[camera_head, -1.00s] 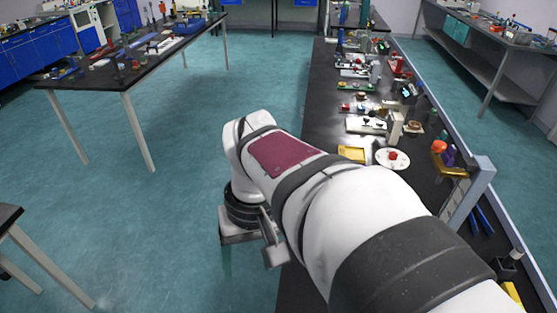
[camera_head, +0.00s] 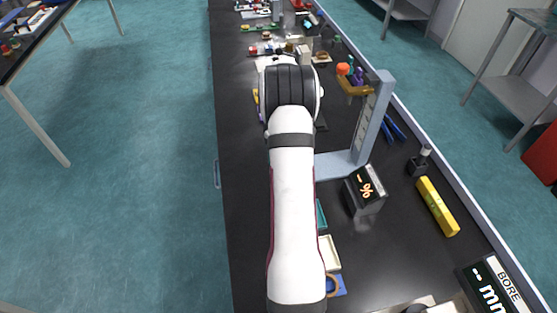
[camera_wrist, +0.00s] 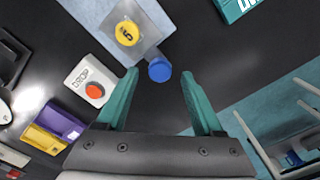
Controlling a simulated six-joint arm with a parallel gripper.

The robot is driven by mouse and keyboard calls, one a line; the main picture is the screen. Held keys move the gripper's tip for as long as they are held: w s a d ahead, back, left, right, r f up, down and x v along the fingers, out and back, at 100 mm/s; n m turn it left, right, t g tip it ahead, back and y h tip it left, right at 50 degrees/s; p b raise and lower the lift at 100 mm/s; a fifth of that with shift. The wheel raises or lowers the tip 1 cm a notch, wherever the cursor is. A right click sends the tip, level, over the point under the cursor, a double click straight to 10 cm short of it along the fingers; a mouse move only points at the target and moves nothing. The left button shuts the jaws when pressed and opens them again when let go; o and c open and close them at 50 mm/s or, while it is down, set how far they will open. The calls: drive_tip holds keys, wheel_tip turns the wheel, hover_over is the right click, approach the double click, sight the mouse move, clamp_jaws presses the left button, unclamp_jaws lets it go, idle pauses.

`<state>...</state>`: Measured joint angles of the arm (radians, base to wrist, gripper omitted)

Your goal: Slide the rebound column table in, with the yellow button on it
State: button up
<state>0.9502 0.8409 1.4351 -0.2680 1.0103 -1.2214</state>
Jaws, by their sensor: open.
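The rebound column (camera_head: 374,115) is a tall grey-blue post on a pale base (camera_head: 335,166). In the wrist view its pale blue base (camera_wrist: 88,12) is at the top. A greyish table plate (camera_wrist: 147,40) juts from it, with a round yellow button (camera_wrist: 127,32) marked like a 5 or S lying on it. A blue round knob (camera_wrist: 159,70) is at the plate's near end. My gripper (camera_wrist: 160,73) is open, with teal fingers on either side of the knob in the picture; I cannot tell the height gap. My arm hides the gripper and table in the head view.
A white DROP box (camera_wrist: 86,80) with a red button is left of the fingers. A purple and yellow holder (camera_wrist: 52,128) is farther left. A percent display (camera_head: 367,190) stands by the column. A yellow bar (camera_head: 437,206) lies to the right.

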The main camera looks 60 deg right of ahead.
drive_tip(key=shift+f, duration=0.9)
clamp_jaws()
idle(0.8)
